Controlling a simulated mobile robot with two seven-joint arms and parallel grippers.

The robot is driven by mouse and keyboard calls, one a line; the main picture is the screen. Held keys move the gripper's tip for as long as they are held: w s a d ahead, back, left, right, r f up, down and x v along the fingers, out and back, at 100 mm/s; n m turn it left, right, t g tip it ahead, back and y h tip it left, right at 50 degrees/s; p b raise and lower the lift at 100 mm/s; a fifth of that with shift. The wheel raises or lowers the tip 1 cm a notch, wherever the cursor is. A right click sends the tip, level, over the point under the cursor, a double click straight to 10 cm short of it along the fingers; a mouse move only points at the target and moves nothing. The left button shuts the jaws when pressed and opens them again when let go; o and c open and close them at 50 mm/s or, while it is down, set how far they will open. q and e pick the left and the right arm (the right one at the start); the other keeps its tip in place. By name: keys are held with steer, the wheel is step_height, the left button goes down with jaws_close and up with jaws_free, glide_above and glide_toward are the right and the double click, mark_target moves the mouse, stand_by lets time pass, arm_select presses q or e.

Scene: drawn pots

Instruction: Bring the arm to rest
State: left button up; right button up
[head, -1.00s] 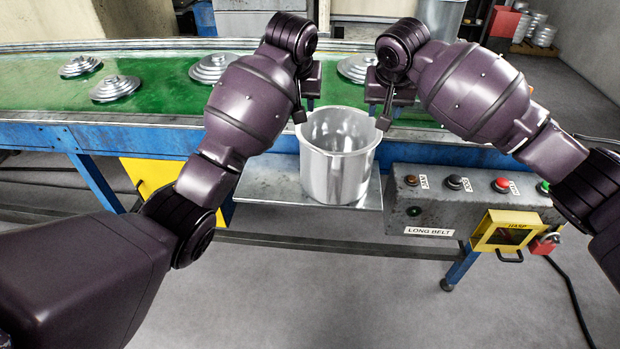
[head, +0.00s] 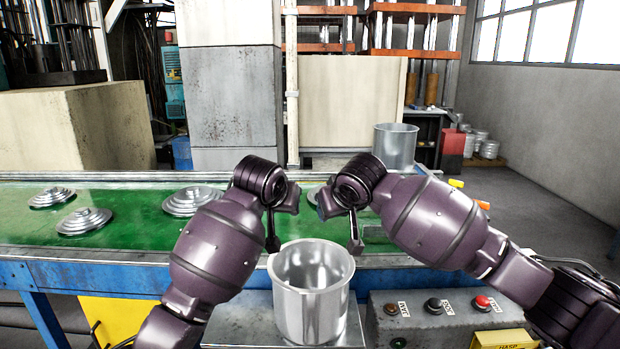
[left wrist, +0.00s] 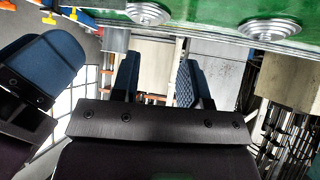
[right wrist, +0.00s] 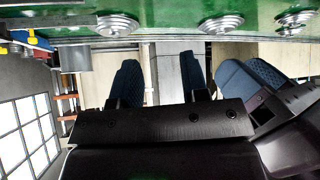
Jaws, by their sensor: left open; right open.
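My left gripper (head: 287,203) and right gripper (head: 330,206) are side by side over the front part of the green belt, just behind and above an open silver pot (head: 312,310). The pot stands upright on a grey metal shelf (head: 240,331). Both grippers are apart from it. In the left wrist view the left gripper's blue fingers (left wrist: 158,80) are spread with nothing between them. In the right wrist view the right gripper's fingers (right wrist: 161,80) are also spread and empty. Each wrist view shows part of the other gripper close beside.
Stepped metal lids (head: 84,221) lie on the green belt (head: 130,238), one partly hidden behind my right gripper. A control box (head: 410,312) with buttons stands right of the shelf. Another silver pot (head: 396,146) stands behind the belt. The air above the belt's left part is clear.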

arm_select(q)
steer(key=s+a+f+t, duration=0.7)
steer(key=s+a+f, duration=0.6)
steer(key=s+f, duration=0.3)
steer(key=s+a+f+g+y, duration=0.1)
steer(key=s+a+f, duration=0.3)
steer(key=s+f, duration=0.7)
steer(key=s+a+f+n+g+y, duration=0.1)
steer(key=s+a+f+g, duration=0.2)
steer(key=s+f, duration=0.7)
steer(key=s+a, duration=0.1)
steer(key=s, duration=0.3)
steer(key=shift+a+f+g, duration=0.25)
steer(key=shift+f+g, duration=0.1)
steer(key=shift+g, duration=0.05)
arm_select(e)
steer(key=s+d+f+m+t+h, duration=0.1)
steer(key=s+d+f, duration=0.6)
steer(key=s+f, duration=0.5)
steer(key=s+d+f+m+t+h, duration=0.1)
steer(key=s+d+f, duration=0.7)
steer(key=s+f, duration=0.4)
steer(key=s+d+f+m+t+h, duration=0.1)
steer(key=s+d+f, duration=0.6)
steer(key=s+f, duration=0.6)
steer(key=s, duration=0.3)
steer(key=shift+d+m, duration=0.3)
steer(key=shift+d, duration=0.05)
steer(key=shift+s, duration=0.1)
